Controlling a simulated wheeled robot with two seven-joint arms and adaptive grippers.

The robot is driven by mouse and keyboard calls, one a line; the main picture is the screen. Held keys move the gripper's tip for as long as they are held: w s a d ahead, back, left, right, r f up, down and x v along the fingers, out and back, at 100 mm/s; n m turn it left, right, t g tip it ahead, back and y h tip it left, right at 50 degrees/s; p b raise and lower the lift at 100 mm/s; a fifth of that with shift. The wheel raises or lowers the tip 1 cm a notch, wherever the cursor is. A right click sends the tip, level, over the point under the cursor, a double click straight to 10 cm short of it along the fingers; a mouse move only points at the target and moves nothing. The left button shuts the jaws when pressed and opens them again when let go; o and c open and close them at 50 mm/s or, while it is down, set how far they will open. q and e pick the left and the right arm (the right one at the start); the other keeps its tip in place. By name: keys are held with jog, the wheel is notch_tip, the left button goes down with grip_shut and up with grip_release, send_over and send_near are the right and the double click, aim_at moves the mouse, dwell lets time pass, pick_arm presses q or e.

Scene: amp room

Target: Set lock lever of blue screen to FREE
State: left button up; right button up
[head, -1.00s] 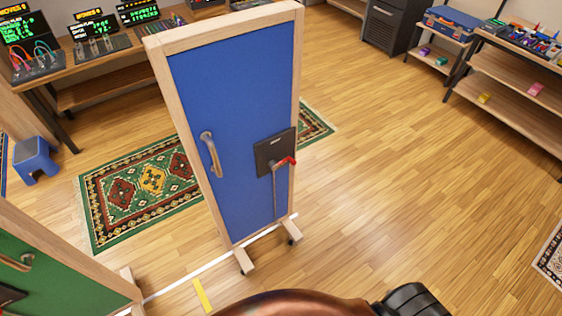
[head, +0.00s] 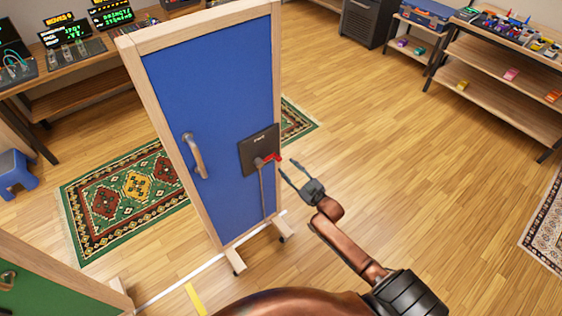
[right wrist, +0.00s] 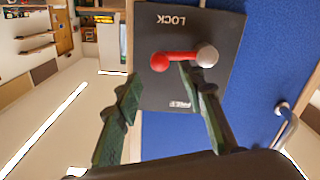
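The blue screen (head: 205,110) stands upright in a wooden frame on feet. Its dark lock plate (head: 247,150) carries a red lever (head: 274,159), which points right from a pale hub. In the right wrist view the plate (right wrist: 226,88) appears upside down, with LOCK at the top and FREE at the bottom. The lever (right wrist: 180,57) lies level between the two labels. My right gripper (head: 291,166) is open and empty just right of the lever. In the right wrist view one finger of the gripper (right wrist: 160,75) overlaps the lever's lower edge; contact is unclear. My left gripper is out of view.
A green screen (head: 50,285) stands at lower left. Shelves (head: 500,85) stand at the back right. The floor right of the blue screen is clear.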

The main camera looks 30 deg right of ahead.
aim_at(281, 161)
jog(key=w, duration=0.5)
jog(key=shift+w+a+f+b, duration=0.1)
jog(key=shift+w+a+b, duration=0.1)
jog(key=shift+w+b, duration=0.2)
jog(key=shift+s, duration=0.1)
jog(key=shift+c, duration=0.3)
grip_shut()
